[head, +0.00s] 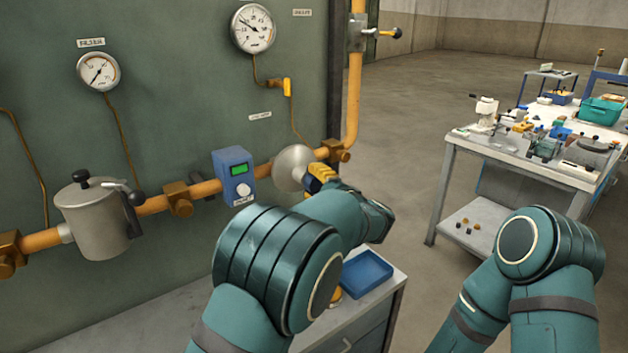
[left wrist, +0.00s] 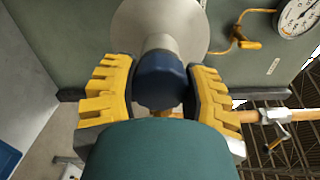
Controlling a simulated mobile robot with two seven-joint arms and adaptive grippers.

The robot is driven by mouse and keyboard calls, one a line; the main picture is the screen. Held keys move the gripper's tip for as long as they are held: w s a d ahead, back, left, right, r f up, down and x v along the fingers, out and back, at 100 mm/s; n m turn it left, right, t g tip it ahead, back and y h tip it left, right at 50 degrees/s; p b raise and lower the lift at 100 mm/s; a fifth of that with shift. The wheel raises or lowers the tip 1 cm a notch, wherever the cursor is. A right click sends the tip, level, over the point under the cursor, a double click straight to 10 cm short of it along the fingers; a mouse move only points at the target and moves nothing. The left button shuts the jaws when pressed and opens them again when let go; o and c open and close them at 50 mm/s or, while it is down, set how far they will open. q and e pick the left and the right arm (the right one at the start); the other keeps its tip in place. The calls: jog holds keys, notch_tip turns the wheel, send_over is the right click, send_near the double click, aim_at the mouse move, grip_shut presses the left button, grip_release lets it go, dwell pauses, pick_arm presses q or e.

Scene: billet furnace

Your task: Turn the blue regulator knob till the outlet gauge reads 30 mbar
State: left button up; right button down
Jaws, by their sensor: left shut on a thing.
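The blue regulator knob (left wrist: 161,80) sits at the front of the grey regulator body (left wrist: 168,25), between the yellow fingers of my left gripper (left wrist: 160,92) in the left wrist view. My left gripper (head: 322,176) is shut on it; in the head view the gripper and arm hide the knob. The grey disc of the regulator (head: 292,168) shows on the orange pipe. The upper gauge (head: 253,28) on the panel has a white dial; it also shows partly in the left wrist view (left wrist: 300,14). I cannot read its value. My right gripper is out of view.
A second gauge (head: 98,71) is at the left above a grey filter pot (head: 93,215). A blue box with a green display (head: 234,176) sits close left of the regulator. A blue tray (head: 366,273) is below; a cluttered workbench (head: 468,138) stands at the right.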

pick_arm(q)
jog(key=shift+m, duration=0.3)
dwell(0.4)
jog(key=o, duration=1.2)
jog(key=v, duration=1.2)
